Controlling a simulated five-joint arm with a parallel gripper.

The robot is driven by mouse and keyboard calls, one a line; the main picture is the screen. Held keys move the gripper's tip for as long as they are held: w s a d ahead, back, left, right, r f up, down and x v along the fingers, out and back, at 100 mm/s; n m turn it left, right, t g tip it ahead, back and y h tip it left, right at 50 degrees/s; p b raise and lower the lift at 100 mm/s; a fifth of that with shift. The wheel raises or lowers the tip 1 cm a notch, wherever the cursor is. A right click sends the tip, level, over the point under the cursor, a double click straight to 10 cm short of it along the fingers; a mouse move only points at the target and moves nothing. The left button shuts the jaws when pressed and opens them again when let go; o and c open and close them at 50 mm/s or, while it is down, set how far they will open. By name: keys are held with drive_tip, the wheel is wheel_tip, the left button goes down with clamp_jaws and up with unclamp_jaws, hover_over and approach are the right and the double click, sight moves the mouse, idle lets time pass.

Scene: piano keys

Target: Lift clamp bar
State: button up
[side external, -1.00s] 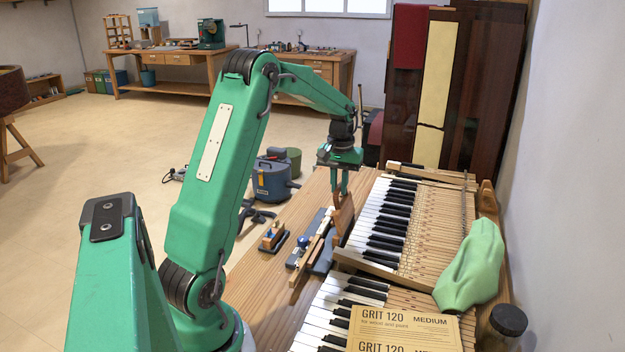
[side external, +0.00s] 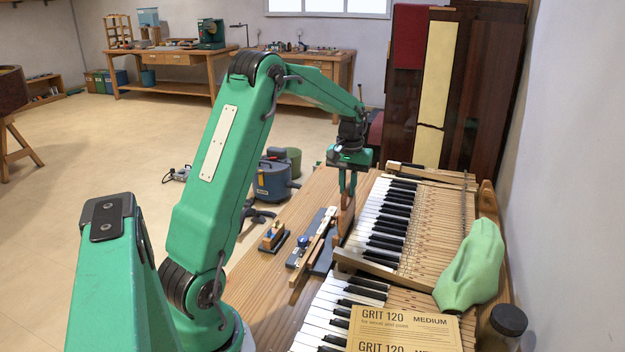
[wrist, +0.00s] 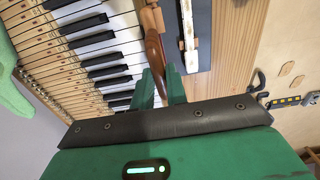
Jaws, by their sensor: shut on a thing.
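A reddish-brown wooden bar (side external: 346,218) stands steeply beside the front of the far piano keyboard; it also shows in the wrist view (wrist: 153,40). I cannot tell for sure that it is the clamp bar. My gripper (side external: 347,192) is over the bench, pointing down, with its green fingers shut on the upper part of this bar. In the wrist view the fingers (wrist: 160,78) are on either side of it. Whether its lower end touches the bench is unclear. A dark jig (side external: 322,228) with a pale wooden strip (side external: 307,262) lies just left of the bar.
The far keyboard (side external: 384,222) is close on the right, with a near keyboard (side external: 330,308) in front. A small wooden block tool (side external: 272,238) lies left of the jig. A green cloth (side external: 470,265), sandpaper sheets (side external: 405,328) and a dark jar (side external: 503,325) are at right.

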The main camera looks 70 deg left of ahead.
drive_tip(key=shift+w+d, duration=0.25)
drive_tip(key=shift+d, duration=0.05)
idle(0.4)
drive_tip(key=o, duration=0.7)
drive_tip(key=shift+r, duration=0.15)
drive_tip(key=shift+r, duration=2.8)
drive_tip(key=shift+r, duration=0.1)
